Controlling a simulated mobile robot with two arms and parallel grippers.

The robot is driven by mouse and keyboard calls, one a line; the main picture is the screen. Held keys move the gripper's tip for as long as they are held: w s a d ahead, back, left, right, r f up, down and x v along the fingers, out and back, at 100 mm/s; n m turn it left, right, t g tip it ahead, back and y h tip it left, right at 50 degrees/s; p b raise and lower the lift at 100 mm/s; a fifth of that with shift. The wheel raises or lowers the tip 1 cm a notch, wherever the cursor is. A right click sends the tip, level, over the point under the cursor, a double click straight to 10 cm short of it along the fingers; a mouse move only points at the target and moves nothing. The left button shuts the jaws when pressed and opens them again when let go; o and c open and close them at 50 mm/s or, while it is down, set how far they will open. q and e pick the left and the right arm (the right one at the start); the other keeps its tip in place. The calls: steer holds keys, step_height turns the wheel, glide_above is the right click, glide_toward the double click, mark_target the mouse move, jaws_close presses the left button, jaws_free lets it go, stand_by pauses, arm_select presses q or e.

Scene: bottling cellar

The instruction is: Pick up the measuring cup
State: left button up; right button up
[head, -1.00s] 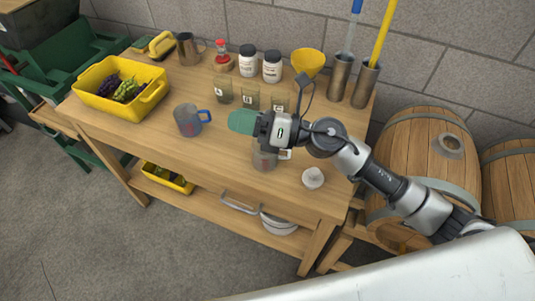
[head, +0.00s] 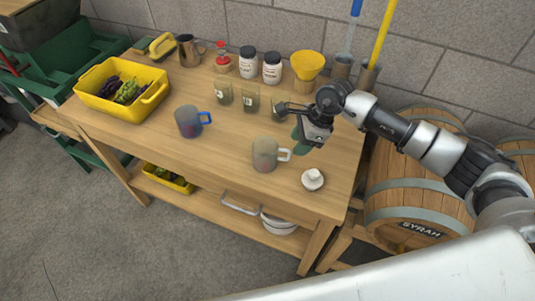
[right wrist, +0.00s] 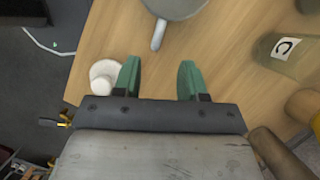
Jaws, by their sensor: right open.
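Two see-through grey measuring cups stand on the wooden bench. One cup (head: 264,156) has a white handle pointing right; the other cup (head: 187,122) has a blue handle and stands further left. My right gripper (head: 303,145) is just behind and right of the white-handled cup, above the bench. In the right wrist view its green fingers (right wrist: 160,80) are open with nothing between them. The white-handled cup (right wrist: 174,9) shows there at the top edge, partly cut off, its handle pointing toward the gap between the fingers. My left gripper is not in view.
A white lidded knob (head: 313,180) sits near the bench's right front, close to the gripper. Several labelled glasses (head: 250,100), white jars (head: 272,67) and a yellow funnel (head: 307,65) stand behind. A yellow crate (head: 97,103) of grapes is at left. The bench's front middle is clear.

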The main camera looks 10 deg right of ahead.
mark_target(289, 157)
steer(key=x, duration=0.1)
steer(key=p+x, duration=0.1)
steer(key=x, duration=0.1)
steer(key=p+x, duration=0.1)
steer(key=x, duration=0.1)
steer(key=shift+s+a+r, duration=0.15)
steer(key=shift+s+a, duration=0.15)
steer(key=shift+a, duration=0.1)
steer(key=shift+f, duration=0.25)
jaws_close()
